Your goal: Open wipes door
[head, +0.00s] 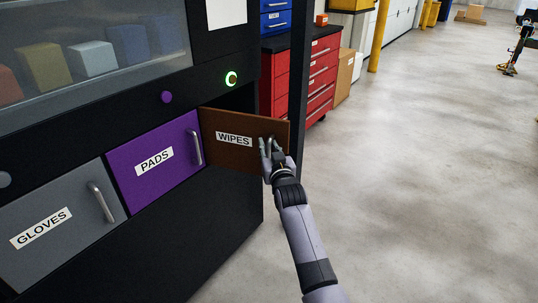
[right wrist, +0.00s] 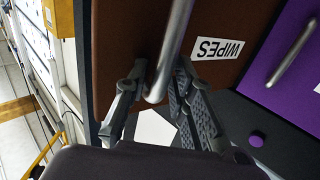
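The brown wipes door (head: 215,123), labelled WIPES, stands swung out from the dark cabinet, with a dark gap showing above and behind it. It also shows in the right wrist view (right wrist: 130,25). My right gripper (head: 270,148) is at the door's right end, over its handle. In the right wrist view, the metal handle (right wrist: 178,35) runs between the two fingers of my right gripper (right wrist: 162,68), which close in on it from both sides; finger contact is partly hidden. My left gripper is not in view.
The purple pads door (head: 178,165) and grey gloves door (head: 75,205), to the left, are shut. A dark post (head: 299,90) and red drawer cabinets (head: 322,65) stand behind the wipes door. The floor (head: 430,180) to the right is clear.

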